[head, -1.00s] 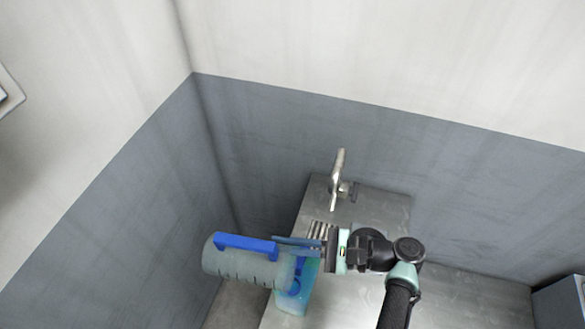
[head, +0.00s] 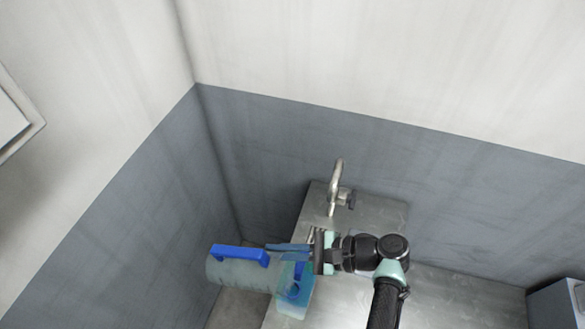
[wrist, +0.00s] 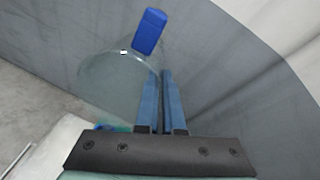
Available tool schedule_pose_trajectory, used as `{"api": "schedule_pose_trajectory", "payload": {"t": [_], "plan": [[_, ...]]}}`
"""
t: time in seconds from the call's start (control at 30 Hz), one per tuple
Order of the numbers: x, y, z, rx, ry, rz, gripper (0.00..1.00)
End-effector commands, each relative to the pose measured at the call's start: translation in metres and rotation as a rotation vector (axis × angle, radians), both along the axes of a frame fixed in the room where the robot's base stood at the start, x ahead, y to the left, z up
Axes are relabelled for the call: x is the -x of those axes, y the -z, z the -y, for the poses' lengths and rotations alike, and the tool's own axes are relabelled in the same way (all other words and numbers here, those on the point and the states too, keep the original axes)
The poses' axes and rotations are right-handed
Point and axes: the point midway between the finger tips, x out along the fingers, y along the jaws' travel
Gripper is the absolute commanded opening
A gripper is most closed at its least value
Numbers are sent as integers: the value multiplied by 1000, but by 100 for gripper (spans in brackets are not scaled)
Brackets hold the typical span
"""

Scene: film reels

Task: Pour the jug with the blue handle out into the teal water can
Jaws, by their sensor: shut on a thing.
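The clear jug with the blue handle (head: 229,271) is tipped onto its side in the air, handle up. Its mouth end points right, by the teal water can (head: 292,307). The can stands at the left edge of the metal counter, partly hidden by jug and gripper. My gripper (head: 288,250) comes from the right and is shut on the jug, blue fingers close together. In the wrist view the jug (wrist: 108,82) shows left of the fingers, its blue handle (wrist: 150,30) beyond their tips. The exact contact is unclear. I cannot see any liquid flowing.
A metal faucet (head: 337,188) rises at the back of the metal counter (head: 385,212). Grey-and-white walls close in behind and at left. A grey-blue box (head: 562,303) stands at the lower right. A narrow gap lies between the counter and left wall.

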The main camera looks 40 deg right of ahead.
Motion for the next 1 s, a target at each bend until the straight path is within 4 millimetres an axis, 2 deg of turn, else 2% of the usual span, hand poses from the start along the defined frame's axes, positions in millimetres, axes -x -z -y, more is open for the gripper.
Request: {"api": "schedule_pose_trajectory", "payload": {"t": [1.0], "plan": [[-12, -1, -11, 136, -1, -152, 0]]}}
